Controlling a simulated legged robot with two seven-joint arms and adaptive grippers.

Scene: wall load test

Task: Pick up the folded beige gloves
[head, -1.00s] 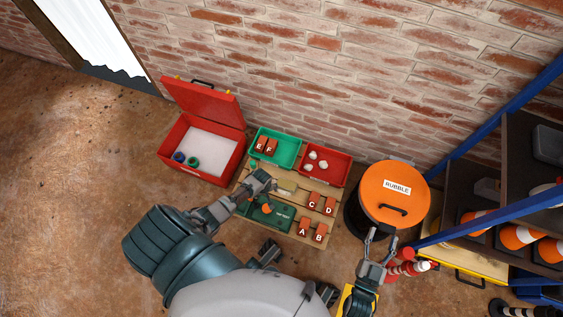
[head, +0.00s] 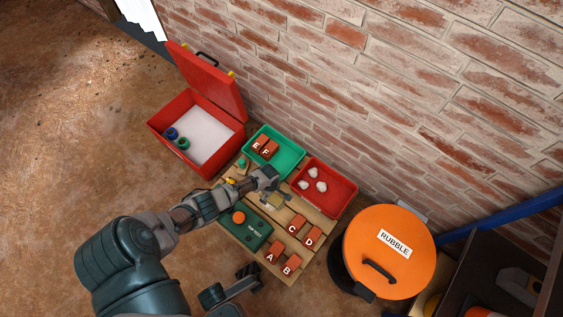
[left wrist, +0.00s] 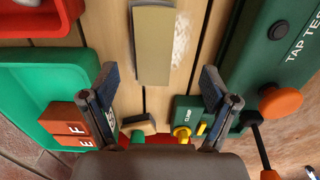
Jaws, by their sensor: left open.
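A beige, flat, oblong bundle (left wrist: 153,45), which looks like the folded gloves, lies on the wooden slats in the left wrist view. In the head view the beige gloves (head: 274,200) show only partly beside my left gripper (head: 268,178), which hides some of them. In the left wrist view my left gripper (left wrist: 157,88) is open.
A green tray (head: 285,160) with bricks E and F and a red tray (head: 340,197) with white lumps stand behind. The green tap test box (head: 252,232) lies close by. Bricks A, B, C and D, an orange rubble bin (head: 405,270) and a red toolbox (head: 225,146) stand around.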

